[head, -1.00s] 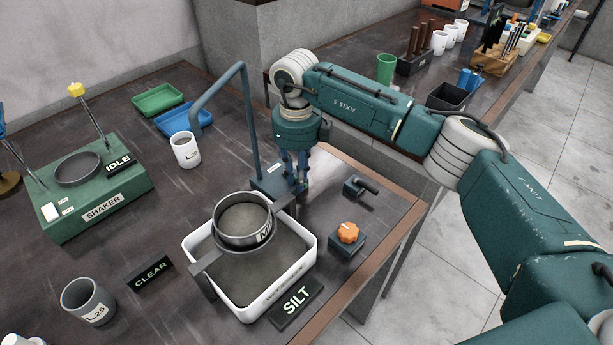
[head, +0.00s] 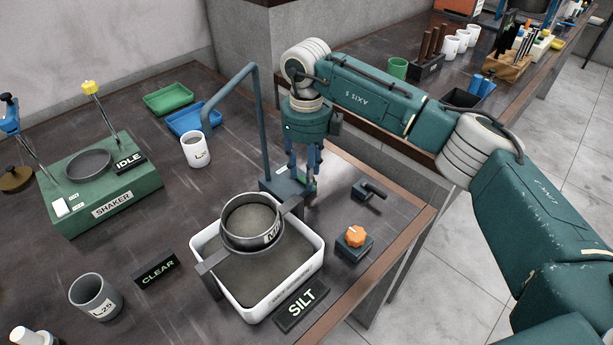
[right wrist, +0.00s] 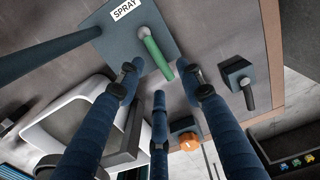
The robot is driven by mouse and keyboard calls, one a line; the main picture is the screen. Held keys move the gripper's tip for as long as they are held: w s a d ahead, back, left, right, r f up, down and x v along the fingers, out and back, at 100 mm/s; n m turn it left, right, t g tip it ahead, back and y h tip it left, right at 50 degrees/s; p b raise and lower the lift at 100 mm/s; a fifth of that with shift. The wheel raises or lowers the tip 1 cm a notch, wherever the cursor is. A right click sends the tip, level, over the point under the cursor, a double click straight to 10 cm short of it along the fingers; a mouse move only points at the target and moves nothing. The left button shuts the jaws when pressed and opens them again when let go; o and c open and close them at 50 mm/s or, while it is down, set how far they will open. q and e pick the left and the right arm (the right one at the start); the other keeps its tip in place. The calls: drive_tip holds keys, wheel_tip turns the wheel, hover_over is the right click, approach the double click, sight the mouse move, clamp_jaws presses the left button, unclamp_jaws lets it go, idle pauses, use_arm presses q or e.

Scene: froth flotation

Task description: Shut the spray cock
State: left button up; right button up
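The spray cock (right wrist: 125,42) is a grey-blue block labelled SPRAY with a green lever (right wrist: 157,55). In the right wrist view, the lever points down-right from its pivot, past the block's edge. In the head view its block (head: 270,187) stands at the foot of the bent spray pipe (head: 262,120), its lever mostly hidden by my fingers. My right gripper (head: 305,183) points down over it. In the right wrist view its fingers (right wrist: 162,75) are spread, with the lever's free end between the tips; I cannot tell whether they touch. My left gripper is out of view.
A white tub (head: 316,265) holding a sieve (head: 252,222) stands close by, near a SILT sign (head: 301,307). An orange knob (head: 355,236) and a dark-handled valve (head: 370,190) are to the right. The green shaker (head: 105,190) reads IDLE.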

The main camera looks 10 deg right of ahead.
wheel_tip(320, 180, up, 10)
drive_tip(key=shift+f, duration=0.15)
idle(0.5)
